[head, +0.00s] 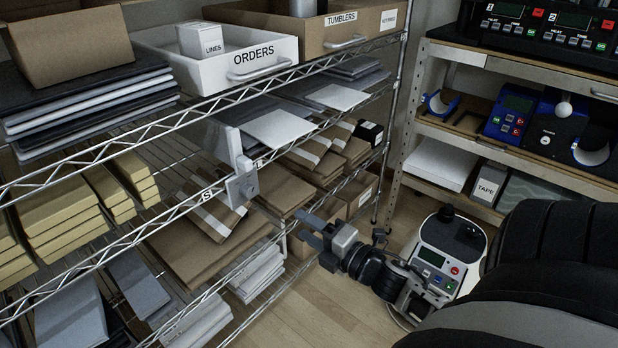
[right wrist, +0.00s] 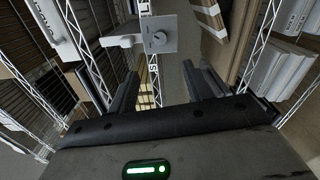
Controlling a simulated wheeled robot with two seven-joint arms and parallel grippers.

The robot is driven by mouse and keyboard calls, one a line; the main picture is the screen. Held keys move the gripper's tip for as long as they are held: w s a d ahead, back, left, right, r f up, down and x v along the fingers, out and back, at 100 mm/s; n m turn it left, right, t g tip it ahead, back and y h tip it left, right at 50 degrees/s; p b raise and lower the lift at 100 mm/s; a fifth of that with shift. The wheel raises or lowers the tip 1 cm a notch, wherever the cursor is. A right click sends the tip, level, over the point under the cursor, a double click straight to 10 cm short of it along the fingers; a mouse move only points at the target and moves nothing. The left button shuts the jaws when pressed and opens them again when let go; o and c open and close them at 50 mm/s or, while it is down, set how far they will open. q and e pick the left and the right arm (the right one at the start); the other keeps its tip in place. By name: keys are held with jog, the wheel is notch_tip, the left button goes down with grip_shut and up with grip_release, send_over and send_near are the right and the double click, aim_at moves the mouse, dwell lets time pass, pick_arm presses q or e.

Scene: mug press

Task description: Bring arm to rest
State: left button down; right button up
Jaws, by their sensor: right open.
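My right gripper (head: 313,240) is in front of the wire rack, low in the middle of the head view, with its fingers pointing left toward the shelves. In the right wrist view its two fingers (right wrist: 165,80) stand apart with nothing between them. My left gripper is not in view.
The wire rack holds a white ORDERS bin (head: 225,62), a TUMBLERS box (head: 330,38), flat cartons (head: 215,250) and several stacks. A second shelf with a blue press (head: 512,112) and a TAPE box (head: 487,184) stands at the right. Wood floor (head: 335,300) shows between them.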

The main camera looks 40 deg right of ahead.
dwell(0.4)
jog(key=s+a+f+m+g+p, duration=0.1)
jog(key=s+a+m+g, duration=0.1)
jog(key=a+m, duration=0.4)
jog(key=s+a+f+m+g+y, duration=0.1)
jog(key=s+a+f+m+g, duration=0.1)
jog(key=s+a+m, duration=0.2)
jog(key=s+a+f+m+g+y+p, duration=0.1)
jog(key=s+a+f+m+g, duration=0.1)
jog(key=a+m, duration=0.6)
jog(key=s+a+g, duration=0.1)
jog(key=a, duration=0.3)
jog(key=shift+s+f+p, duration=0.15)
jog(key=shift+s+p, duration=0.15)
jog(key=shift+a, duration=0.1)
